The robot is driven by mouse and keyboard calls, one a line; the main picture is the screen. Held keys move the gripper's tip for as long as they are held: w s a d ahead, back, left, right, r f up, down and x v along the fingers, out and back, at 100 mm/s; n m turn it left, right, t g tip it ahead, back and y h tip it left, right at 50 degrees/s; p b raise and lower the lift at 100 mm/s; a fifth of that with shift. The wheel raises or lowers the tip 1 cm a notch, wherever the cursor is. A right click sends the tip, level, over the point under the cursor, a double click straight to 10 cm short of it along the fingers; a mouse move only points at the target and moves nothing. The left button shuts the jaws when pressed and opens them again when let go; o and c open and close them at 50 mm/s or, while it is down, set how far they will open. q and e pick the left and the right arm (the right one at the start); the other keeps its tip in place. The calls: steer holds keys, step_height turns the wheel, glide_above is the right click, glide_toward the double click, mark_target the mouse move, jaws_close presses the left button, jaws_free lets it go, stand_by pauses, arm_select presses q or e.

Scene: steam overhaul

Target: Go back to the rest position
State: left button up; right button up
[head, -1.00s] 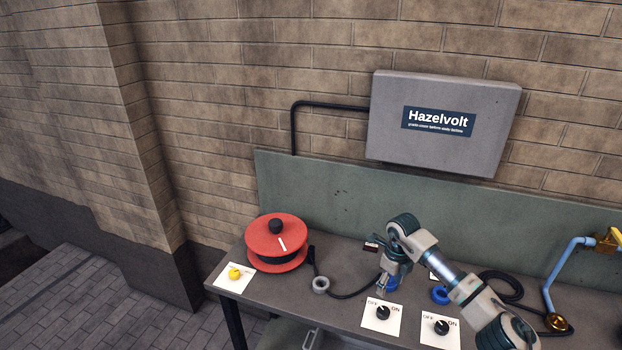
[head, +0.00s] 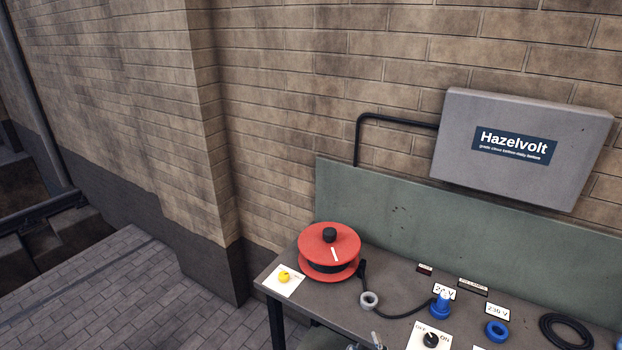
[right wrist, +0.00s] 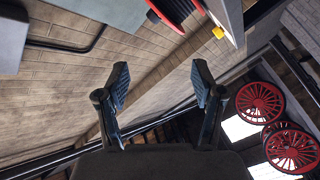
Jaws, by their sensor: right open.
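My right gripper (right wrist: 161,82) is open in the right wrist view, with its two dark fingers apart and nothing between them. In the head view only a small grey piece shows at the bottom edge, too little to name. My left gripper is not in view. On the bench, a blue plug (head: 441,306) stands upright by the 24 V label. A black cable (head: 404,312) runs to it from the red reel (head: 329,246), past a grey ring (head: 369,300). A blue ring socket (head: 497,331) by the 230 V label looks empty.
The bench (head: 395,277) has a green back panel (head: 400,208) under the Hazelvolt box (head: 530,120). A yellow knob (head: 284,277) and a black OFF/ON switch (head: 431,340) sit on white plates. Paved floor (head: 170,300) lies open at left. Red spoked wheels (right wrist: 260,103) show in the right wrist view.

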steer(key=s+d+f+m+g+h, duration=0.2)
steer(key=s+d+f+m+g, duration=0.15)
steer(key=s+f, duration=0.35)
steer(key=s+d+f+m+g+h, duration=0.1)
steer(key=s+d+f+m+g, duration=0.25)
steer(key=s+f, duration=0.25)
steer(key=s+f+m+g, duration=0.1)
steer(key=s+f+g, duration=0.3)
steer(key=s, duration=0.4)
steer(key=s+f+m+g, duration=0.1)
steer(key=s+f+g, duration=0.2)
steer(key=s, duration=0.6)
step_height(320, 180, down, 24)
steer(key=s+g, duration=0.2)
steer(key=s+d+f, duration=0.1)
steer(key=s+f, duration=1.1)
steer(key=f, duration=0.2)
steer(key=shift+d+f+n+y, duration=0.15)
steer(key=shift+d+n+y, duration=0.15)
steer(key=shift+d+y, duration=0.1)
